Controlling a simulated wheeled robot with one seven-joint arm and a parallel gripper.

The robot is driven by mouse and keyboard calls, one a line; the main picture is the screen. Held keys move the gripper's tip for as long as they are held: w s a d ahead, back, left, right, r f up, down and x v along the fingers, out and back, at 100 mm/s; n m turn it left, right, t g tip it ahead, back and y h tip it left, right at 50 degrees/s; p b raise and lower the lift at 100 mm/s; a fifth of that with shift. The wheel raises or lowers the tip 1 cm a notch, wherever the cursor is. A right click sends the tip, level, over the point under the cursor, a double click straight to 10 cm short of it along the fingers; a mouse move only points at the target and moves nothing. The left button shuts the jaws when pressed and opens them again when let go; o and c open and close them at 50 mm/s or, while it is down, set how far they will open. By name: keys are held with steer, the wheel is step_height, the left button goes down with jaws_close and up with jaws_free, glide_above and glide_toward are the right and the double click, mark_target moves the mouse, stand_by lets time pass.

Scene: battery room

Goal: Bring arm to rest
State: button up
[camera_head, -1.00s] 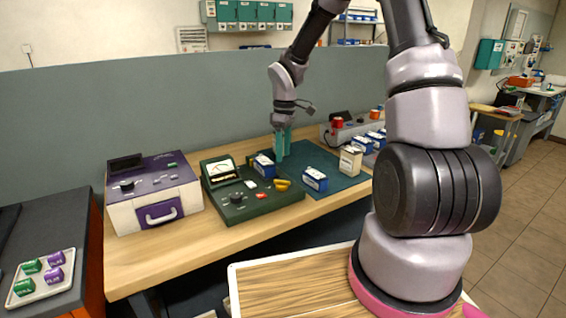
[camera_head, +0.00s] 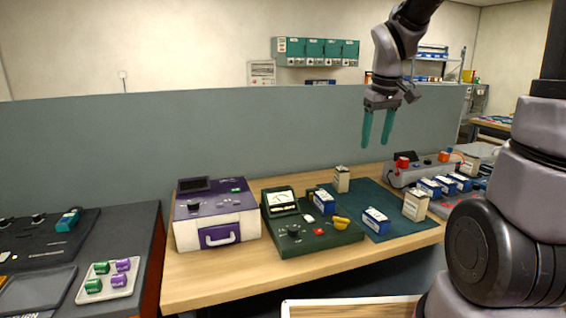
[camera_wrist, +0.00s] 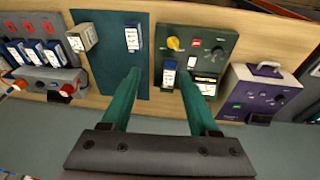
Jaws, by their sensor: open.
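My gripper (camera_head: 377,128) hangs high above the back of the workbench, its two teal fingers pointing down and apart. It is open with nothing between the fingers. In the wrist view the fingers (camera_wrist: 157,90) reach over the teal mat (camera_wrist: 121,55) and the dark green tester (camera_wrist: 175,42). My arm comes down from the top right of the head view. Below the gripper, the teal mat (camera_head: 407,222) carries a blue-and-white battery (camera_head: 375,220) and a cream box (camera_head: 416,204). Another cream box (camera_head: 342,178) stands near the mat's back left.
The green tester (camera_head: 305,240) holds a blue battery (camera_head: 325,200). A purple-and-white unit (camera_head: 216,215) stands left of it. A grey charger (camera_head: 410,174) with several batteries is at right. A white tray (camera_head: 122,285) with green and purple cells lies at far left. Air around the gripper is clear.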

steer(key=s+r+m+t+y, duration=0.1)
steer(key=s+r+m+t, duration=0.1)
steer(key=s+r, duration=0.3)
steer(key=s+d+r+m+t+y, duration=0.1)
steer(key=s+r+m+t, duration=0.1)
steer(key=s+r+m, duration=0.3)
steer(key=s, duration=0.4)
steer(key=shift+s+m+t, duration=0.3)
steer(key=shift+s, duration=0.05)
